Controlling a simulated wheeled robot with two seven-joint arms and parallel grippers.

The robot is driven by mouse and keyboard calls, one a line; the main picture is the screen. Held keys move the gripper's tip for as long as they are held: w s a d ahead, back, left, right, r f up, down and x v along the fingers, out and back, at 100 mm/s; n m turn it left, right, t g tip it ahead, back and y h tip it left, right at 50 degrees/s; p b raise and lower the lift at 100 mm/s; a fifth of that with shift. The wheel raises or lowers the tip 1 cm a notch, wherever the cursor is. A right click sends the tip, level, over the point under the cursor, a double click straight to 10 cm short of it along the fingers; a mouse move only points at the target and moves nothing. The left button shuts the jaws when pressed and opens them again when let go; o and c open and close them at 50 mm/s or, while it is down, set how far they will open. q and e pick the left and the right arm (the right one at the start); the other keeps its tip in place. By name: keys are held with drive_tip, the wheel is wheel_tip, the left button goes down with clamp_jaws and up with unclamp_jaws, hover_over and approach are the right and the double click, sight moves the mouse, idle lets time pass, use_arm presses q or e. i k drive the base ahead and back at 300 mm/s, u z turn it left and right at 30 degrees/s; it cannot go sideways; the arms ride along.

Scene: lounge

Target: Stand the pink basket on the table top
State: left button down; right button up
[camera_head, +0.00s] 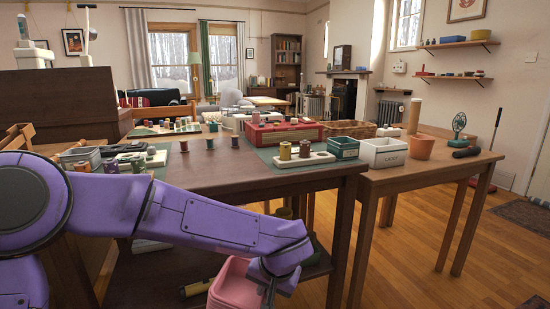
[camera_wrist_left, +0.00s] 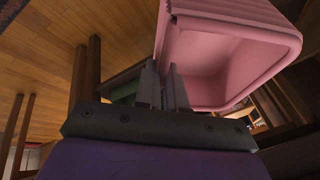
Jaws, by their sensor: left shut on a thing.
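The pink basket (camera_head: 234,285) is at the bottom of the head view, in front of the table and below its top. My left gripper (camera_head: 270,285) is shut on the basket's wall at its right side. In the left wrist view the gripper (camera_wrist_left: 168,88) points at the basket (camera_wrist_left: 225,65), whose open inside faces the camera. The dark table top (camera_head: 215,176) is above and behind the basket. Its front part is bare, and items stand along its back. My right gripper is not in view.
On the table are spools (camera_head: 285,151) on a tray, a green box (camera_head: 343,148) and a red crate (camera_head: 285,133). A lighter table (camera_head: 440,165) with a white box (camera_head: 384,152) and a terracotta pot (camera_head: 421,147) adjoins on the right. A lower shelf (camera_head: 170,272) is under the table.

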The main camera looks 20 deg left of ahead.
sight(217, 167)
drive_tip(key=z, duration=0.1)
drive_tip(key=k, duration=0.8)
drive_tip(key=u, duration=0.9)
drive_tip(key=i, duration=0.4)
drive_tip(key=z, duration=0.05)
